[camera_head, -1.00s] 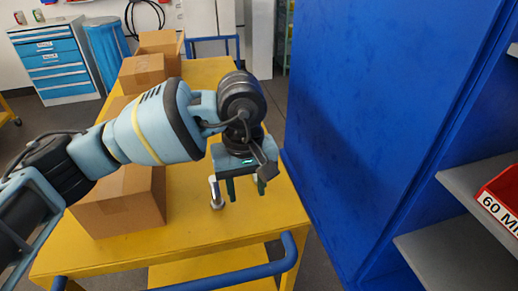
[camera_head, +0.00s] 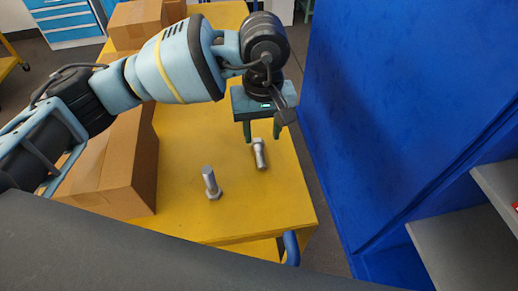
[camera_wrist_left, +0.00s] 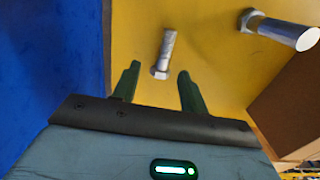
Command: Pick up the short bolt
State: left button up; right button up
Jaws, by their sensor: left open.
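Two grey metal bolts are on the yellow cart top. One bolt (camera_head: 260,153) lies on its side with its head toward my left gripper; it looks like the shorter one. It also shows in the left wrist view (camera_wrist_left: 166,52), just beyond the fingertips. My right gripper is not in view.
Cardboard boxes (camera_head: 115,165) line the left side of the yellow cart (camera_head: 190,225). A tall blue panel (camera_head: 400,90) stands close on the right, with grey shelves (camera_head: 465,245) beside it. A blue handle (camera_head: 291,248) is at the cart's front corner. The cart top around the bolts is clear.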

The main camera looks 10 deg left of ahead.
aim_at(259, 151)
pick_arm(q)
jog(key=shift+w+f, duration=0.1)
jog(key=shift+f, duration=0.45)
jog(key=f, duration=0.2)
jog(key=f+p, duration=0.1)
jog(key=shift+s+a+f, duration=0.15)
jog(key=shift+s+a, duration=0.1)
jog(key=shift+a, duration=0.05)
jog(key=shift+f, duration=0.65)
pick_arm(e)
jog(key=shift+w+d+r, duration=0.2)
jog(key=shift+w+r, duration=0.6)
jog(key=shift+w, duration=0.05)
pick_arm(q)
jog(key=shift+c, duration=0.3)
jog(key=shift+r, duration=0.1)
grip_shut()
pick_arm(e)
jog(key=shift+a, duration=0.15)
